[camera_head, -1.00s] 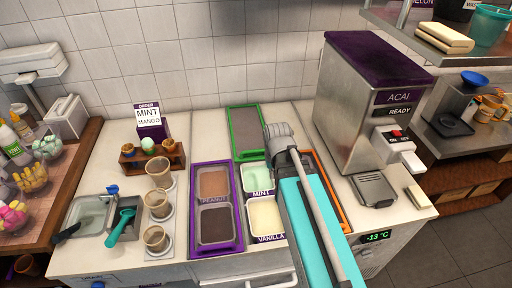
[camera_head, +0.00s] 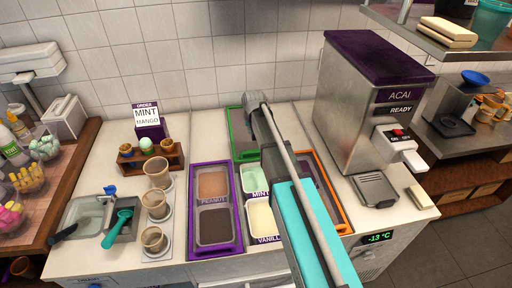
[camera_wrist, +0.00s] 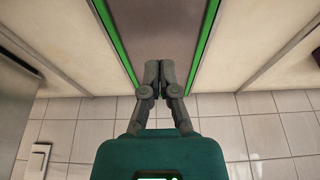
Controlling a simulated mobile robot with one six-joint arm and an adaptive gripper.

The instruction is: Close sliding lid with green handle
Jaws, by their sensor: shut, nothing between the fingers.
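The sliding lid with green edges (camera_head: 237,132) lies at the back of the counter, behind the mint tub (camera_head: 251,181) and vanilla tub (camera_head: 261,217), which are both uncovered. My gripper (camera_head: 250,101) is over the lid's back end, near the tiled wall, and its arm hides the lid's right part. In the wrist view the lid's grey panel (camera_wrist: 157,28) runs between two green edges. There my gripper (camera_wrist: 160,64) is shut and empty, with its fingertips over the panel's wall-side end. I cannot tell whether they touch it.
A purple-framed well (camera_head: 196,211) with two brown tubs is left of the mint and vanilla tubs. An orange-framed well (camera_head: 330,205) is partly behind my arm on the right. The acai machine (camera_head: 352,105) stands to the right. Cups (camera_head: 157,206) and a sign (camera_head: 148,121) stand left.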

